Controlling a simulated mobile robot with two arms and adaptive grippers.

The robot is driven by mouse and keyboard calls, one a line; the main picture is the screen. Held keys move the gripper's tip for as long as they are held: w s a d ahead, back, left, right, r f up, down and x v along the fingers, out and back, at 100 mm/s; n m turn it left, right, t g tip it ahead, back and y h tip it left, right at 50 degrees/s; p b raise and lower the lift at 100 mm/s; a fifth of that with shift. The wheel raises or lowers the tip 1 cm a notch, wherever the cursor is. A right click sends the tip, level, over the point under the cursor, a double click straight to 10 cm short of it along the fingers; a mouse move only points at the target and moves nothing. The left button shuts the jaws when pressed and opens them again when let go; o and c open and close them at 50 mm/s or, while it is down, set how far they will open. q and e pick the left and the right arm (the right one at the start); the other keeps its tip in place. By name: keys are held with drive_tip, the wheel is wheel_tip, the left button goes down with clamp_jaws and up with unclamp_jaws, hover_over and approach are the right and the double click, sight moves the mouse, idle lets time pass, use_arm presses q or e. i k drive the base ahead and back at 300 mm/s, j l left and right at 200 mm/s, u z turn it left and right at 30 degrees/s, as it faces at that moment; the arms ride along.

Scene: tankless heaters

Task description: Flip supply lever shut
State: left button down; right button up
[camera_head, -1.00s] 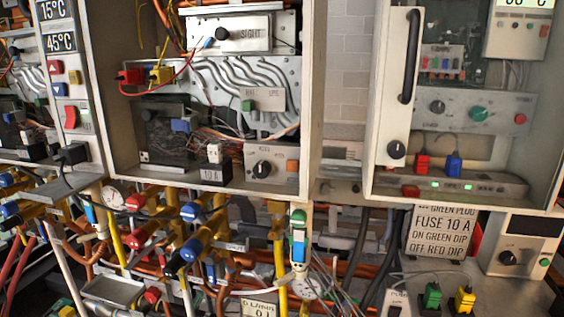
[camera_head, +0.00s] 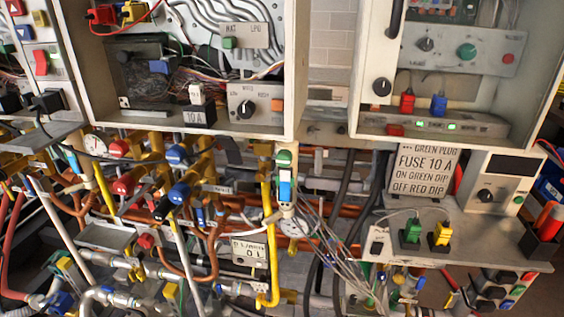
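Several valve levers sit on the pipework below the left cabinet. A red-handled lever (camera_head: 128,183) and a blue-handled lever (camera_head: 172,200) point down and left. Another blue handle (camera_head: 179,154) and a red handle (camera_head: 118,148) sit above them. A yellow pipe (camera_head: 268,245) runs down at the middle, beside a green, white and blue capped fitting (camera_head: 285,178). No readable label shows which lever is the supply lever. Neither of my grippers is in view.
The open left cabinet (camera_head: 291,80) and right cabinet (camera_head: 365,70) overhang the pipes. A sign (camera_head: 424,170) reads "FUSE 10 A". A shelf (camera_head: 490,247) holds a green plug (camera_head: 412,231) and a yellow plug (camera_head: 442,234). Loose wires (camera_head: 335,245) hang at the lower middle.

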sight(421, 281)
drive_tip(key=z, duration=1.25)
